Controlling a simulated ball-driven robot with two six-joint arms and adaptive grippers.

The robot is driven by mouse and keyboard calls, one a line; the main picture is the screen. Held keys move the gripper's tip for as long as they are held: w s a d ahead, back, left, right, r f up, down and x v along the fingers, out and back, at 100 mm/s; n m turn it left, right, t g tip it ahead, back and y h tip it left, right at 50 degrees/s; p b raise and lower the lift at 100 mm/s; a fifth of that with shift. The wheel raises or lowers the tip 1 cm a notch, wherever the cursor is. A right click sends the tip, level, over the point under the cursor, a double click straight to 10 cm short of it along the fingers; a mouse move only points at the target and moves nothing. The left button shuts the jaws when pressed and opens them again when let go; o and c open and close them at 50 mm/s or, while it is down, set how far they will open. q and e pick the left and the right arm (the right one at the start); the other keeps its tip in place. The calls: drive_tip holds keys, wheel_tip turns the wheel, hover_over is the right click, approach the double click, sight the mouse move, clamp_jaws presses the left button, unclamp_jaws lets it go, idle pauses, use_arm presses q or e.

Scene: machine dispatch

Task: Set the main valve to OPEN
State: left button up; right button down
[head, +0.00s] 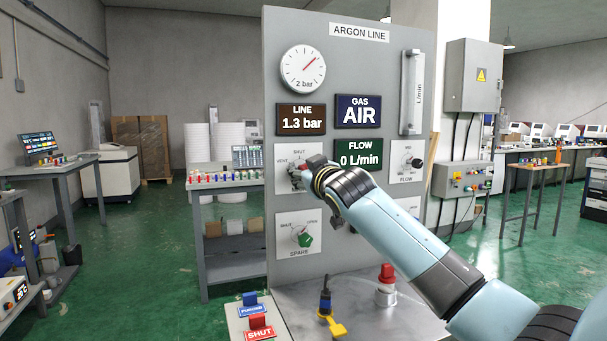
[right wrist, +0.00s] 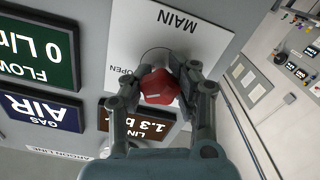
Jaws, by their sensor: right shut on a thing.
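The main valve has a red knob (right wrist: 157,88) on a white plate marked MAIN (right wrist: 178,28), seen upside down in the right wrist view. The word OPEN shows at the plate's left edge there. My right gripper (right wrist: 163,80) is shut on the red knob, one finger on each side. A short white mark shows on the knob's face; I cannot tell which label it points to. My left gripper is not in view.
The grey panel (head: 380,30) carries a gauge (head: 303,69), a LINE display at 1.3 bar (head: 301,119), an AIR display (head: 359,111) and a FLOW display at 0 L/min (head: 358,153). A green SPARE knob (head: 305,240) sits below; a FLOW knob (head: 414,162) is at right.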

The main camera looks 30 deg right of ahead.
drive_tip(key=shift+f, duration=0.55)
drive_tip(key=c, duration=1.5)
unclamp_jaws()
drive_tip(key=o, duration=0.4)
drive_tip(key=shift+s+r, duration=0.25)
drive_tip(key=shift+r, duration=0.05)
drive_tip(key=shift+o, duration=0.8)
drive_tip(key=shift+w+r, duration=0.1)
drive_tip(key=v, duration=1.2)
